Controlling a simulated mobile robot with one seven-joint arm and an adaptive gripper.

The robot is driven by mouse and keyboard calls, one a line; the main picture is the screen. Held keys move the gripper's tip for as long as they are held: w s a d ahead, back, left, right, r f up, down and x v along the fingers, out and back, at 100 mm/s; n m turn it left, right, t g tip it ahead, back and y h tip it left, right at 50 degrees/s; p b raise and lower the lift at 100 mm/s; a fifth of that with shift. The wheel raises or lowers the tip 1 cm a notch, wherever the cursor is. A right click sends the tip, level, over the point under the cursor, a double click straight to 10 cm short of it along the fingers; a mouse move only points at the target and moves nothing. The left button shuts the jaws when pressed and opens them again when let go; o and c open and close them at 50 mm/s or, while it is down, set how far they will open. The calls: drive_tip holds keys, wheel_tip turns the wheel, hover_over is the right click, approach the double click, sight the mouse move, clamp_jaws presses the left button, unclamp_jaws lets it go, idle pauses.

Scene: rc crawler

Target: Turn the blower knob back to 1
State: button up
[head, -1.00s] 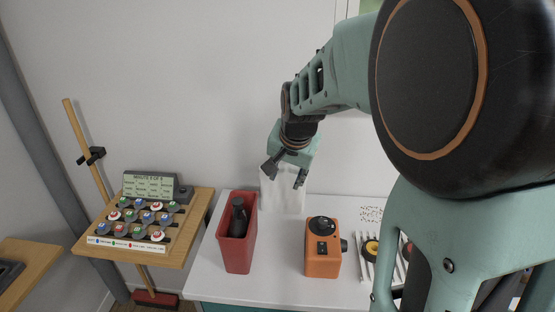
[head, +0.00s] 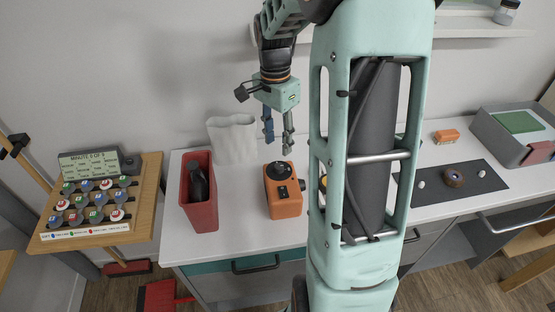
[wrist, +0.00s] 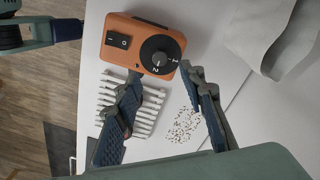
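The orange blower box (head: 284,198) stands on the white bench, with a round black knob (head: 280,171) on its upper face. In the wrist view the knob (wrist: 160,55) shows beside the numerals 1 and 2; I cannot tell clearly which one its pointer faces. A black rocker switch (wrist: 117,40) marked I and O sits beside it. My gripper (head: 278,147) points down just above the box. In the wrist view my gripper (wrist: 161,71) is open and empty, its fingertips on either side of the knob's near edge, apart from it as far as I can see.
A red bin (head: 202,210) with a dark bottle inside stands left of the box. A pale crumpled bag (head: 232,140) stands behind. A white ribbed rack (wrist: 107,100) and scattered specks (wrist: 185,125) lie near the box.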

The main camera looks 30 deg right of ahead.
sight(279, 166)
wheel_tip(279, 166, down, 8)
drive_tip(key=shift+s+f+p, duration=0.15)
drive_tip(key=shift+f+p, duration=0.05)
drive_tip(key=shift+p, duration=0.1)
clamp_jaws()
